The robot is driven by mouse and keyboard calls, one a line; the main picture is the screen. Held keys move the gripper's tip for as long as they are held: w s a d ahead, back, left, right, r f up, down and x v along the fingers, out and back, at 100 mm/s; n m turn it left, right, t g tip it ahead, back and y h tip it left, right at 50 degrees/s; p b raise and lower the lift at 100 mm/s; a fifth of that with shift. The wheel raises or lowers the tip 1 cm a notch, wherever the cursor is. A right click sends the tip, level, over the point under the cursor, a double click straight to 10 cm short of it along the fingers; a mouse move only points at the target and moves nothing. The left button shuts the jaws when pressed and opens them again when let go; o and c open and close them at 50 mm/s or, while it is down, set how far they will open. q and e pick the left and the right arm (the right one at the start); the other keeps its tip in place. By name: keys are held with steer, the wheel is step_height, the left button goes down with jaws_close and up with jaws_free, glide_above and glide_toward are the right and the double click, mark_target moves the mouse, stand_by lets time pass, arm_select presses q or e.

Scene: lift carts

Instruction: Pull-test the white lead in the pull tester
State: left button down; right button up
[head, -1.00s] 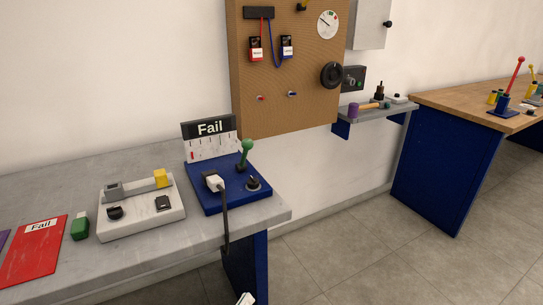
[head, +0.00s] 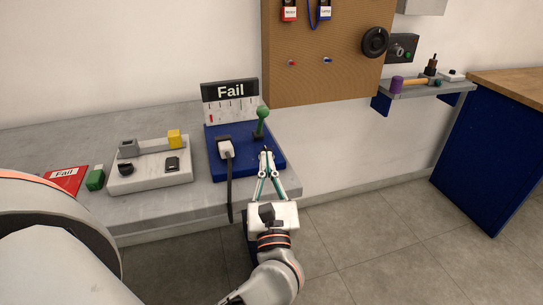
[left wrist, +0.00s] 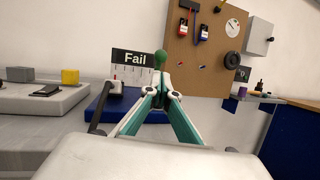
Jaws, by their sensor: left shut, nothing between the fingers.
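The blue pull tester (head: 218,166) stands on the grey bench, with a white display board (head: 230,101) at its back reading "Fail". Its green-knobbed lever (head: 262,114) stands at the right of the base. The white plug of the lead (head: 225,149) sits at the tester's left, and its dark cable (head: 230,195) hangs over the bench front. My left gripper (head: 267,153) is shut and empty, in front of the lever and over the tester's right front. In the left wrist view its fingertips (left wrist: 160,70) overlap the lever below the green knob (left wrist: 160,57). Contact cannot be told. My right gripper is out of view.
A white fixture (head: 150,178) with a yellow block (head: 174,138) stands left of the tester. A green block (head: 95,179) and a red "Fail" tray (head: 64,180) lie farther left. A pegboard (head: 320,75) hangs behind. A small shelf (head: 425,89) is at the right.

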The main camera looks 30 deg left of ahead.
mark_target(263, 116)
arm_select(q)
steer(key=p+x, duration=0.1)
steer(key=x, duration=0.4)
steer(key=p+x, duration=0.1)
steer(key=x, duration=0.4)
steer(key=shift+w+a+r, duration=0.1)
steer(key=shift+w+r, duration=0.1)
steer(key=shift+r, duration=0.1)
steer(key=shift+w+a, duration=0.3)
steer(key=shift+w, duration=0.1)
steer(key=shift+w+r, duration=0.15)
